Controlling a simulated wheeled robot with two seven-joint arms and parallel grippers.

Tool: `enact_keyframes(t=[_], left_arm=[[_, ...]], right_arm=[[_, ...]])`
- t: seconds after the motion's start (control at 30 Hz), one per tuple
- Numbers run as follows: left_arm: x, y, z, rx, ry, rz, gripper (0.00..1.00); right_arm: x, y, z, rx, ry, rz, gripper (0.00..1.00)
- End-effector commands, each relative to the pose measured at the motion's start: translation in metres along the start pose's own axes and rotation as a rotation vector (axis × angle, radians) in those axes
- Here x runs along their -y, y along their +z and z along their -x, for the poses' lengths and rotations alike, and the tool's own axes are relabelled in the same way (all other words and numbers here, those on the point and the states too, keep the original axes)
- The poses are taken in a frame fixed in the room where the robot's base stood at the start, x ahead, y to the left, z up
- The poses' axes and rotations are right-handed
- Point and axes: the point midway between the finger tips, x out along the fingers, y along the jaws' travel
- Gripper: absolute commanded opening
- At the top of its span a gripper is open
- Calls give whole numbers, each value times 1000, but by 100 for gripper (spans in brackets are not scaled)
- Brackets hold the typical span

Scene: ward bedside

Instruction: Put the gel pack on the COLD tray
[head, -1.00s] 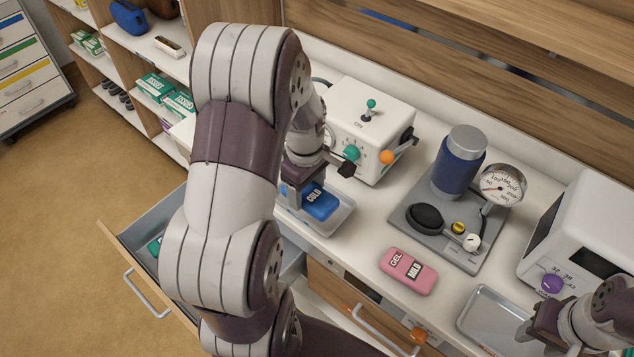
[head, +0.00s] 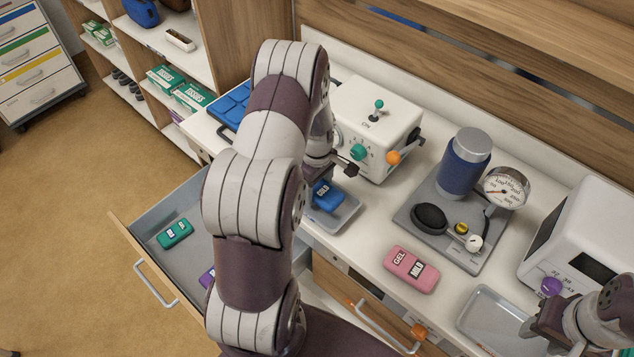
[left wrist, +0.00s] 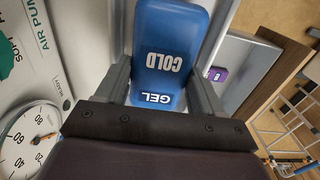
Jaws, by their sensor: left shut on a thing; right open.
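The blue gel pack marked COLD (head: 327,197) is at a shallow metal tray (head: 350,215) beside the white machine. My left gripper (head: 314,185) is shut on the pack, and my forearm hides part of both. In the left wrist view the pack (left wrist: 168,50) sits between the two fingers, its words COLD and GEL in sight. I cannot tell whether the pack touches the tray floor. No label on this tray is visible. My right gripper (head: 540,330) is open and empty at the lower right, by a second metal tray (head: 490,312).
A pink MILD gel pack (head: 411,269) lies on the counter. The white machine (head: 375,115) stands behind the left tray; a grey base (head: 480,255) carries a blue cylinder and gauge. An open drawer (head: 190,259) holds a green pack (head: 175,233) and a purple one (head: 207,277).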

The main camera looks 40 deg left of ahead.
Motion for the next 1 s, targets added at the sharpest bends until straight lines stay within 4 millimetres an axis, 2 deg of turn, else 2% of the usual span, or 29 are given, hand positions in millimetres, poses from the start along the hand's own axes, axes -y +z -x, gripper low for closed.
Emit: enact_keyframes(t=[0.3, 0.33, 0.4, 0.7, 0.8, 0.87, 1.0], left_arm=[[0, 0, -7, 0, 1, 0, 30], [0, 0, -7, 0, 0, 0, 74], [0, 0, -7, 0, 0, 0, 93], [0, 0, -4, 0, 0, 0, 93], [0, 0, 13, -1, 1, 0, 93], [-2, -1, 20, -3, 6, 0, 93], [-1, -1, 59, -3, 6, 0, 93]], right_arm=[[0, 1, -4, 0, 0, 0, 43], [0, 0, -4, 0, 0, 0, 43], [0, 0, -4, 0, 0, 0, 43], [0, 0, -2, 0, 0, 0, 43], [0, -1, 8, 0, 0, 0, 43], [0, 0, -4, -1, 0, 0, 43], [0, 2, -14, 0, 0, 0, 43]])
